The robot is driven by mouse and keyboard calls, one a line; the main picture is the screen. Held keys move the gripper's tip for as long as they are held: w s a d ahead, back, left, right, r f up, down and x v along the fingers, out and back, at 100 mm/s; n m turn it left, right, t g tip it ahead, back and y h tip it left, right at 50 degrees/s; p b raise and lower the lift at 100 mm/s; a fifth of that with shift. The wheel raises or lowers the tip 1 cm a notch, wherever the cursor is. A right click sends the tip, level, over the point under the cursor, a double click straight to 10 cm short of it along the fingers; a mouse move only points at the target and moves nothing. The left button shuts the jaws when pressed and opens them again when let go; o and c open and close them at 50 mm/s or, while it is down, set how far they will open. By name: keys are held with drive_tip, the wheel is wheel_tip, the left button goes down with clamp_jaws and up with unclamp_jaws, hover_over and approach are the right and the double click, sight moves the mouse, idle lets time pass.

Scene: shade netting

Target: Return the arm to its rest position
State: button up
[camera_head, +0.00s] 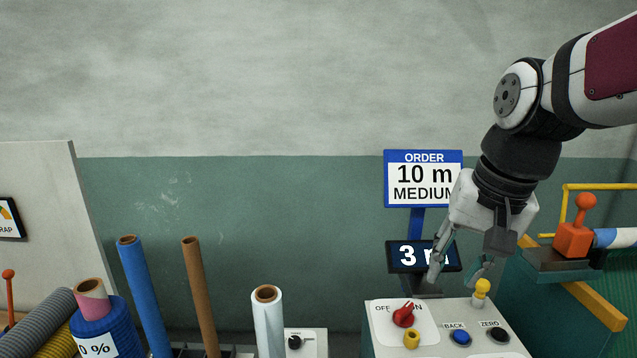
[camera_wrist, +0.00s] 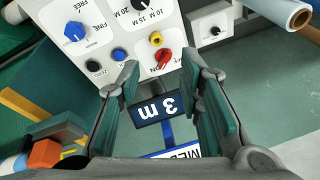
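My gripper (camera_head: 457,270) hangs from the arm at the right in the head view, fingers pointing down above the back of a white control box (camera_head: 378,335). In the wrist view my gripper (camera_wrist: 165,95) has its two green-padded fingers wide apart with nothing between them. The box carries a red switch (camera_head: 404,315), a yellow knob (camera_head: 411,338), a blue BACK button (camera_head: 461,337) and a dark ZERO button (camera_head: 497,334). A yellow-topped lever (camera_head: 482,289) stands at its back, close to the right finger; I cannot tell whether they touch.
Behind the gripper are the "3 m" display (camera_head: 407,257) and an order sign (camera_head: 410,176) reading 10 m, medium. An orange clamp (camera_head: 575,237) and yellow rail (camera_head: 600,187) stand at right. Upright rolls, blue (camera_head: 146,290), brown (camera_head: 201,295) and white (camera_head: 268,325), stand left. Space above the rolls is clear.

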drive_tip(key=s+n+t, duration=0.2)
drive_tip(key=s+n, duration=0.2)
drive_tip(key=s, duration=0.8)
drive_tip(key=shift+s+f+t+h, duration=0.3)
drive_tip(key=shift+s+h, duration=0.1)
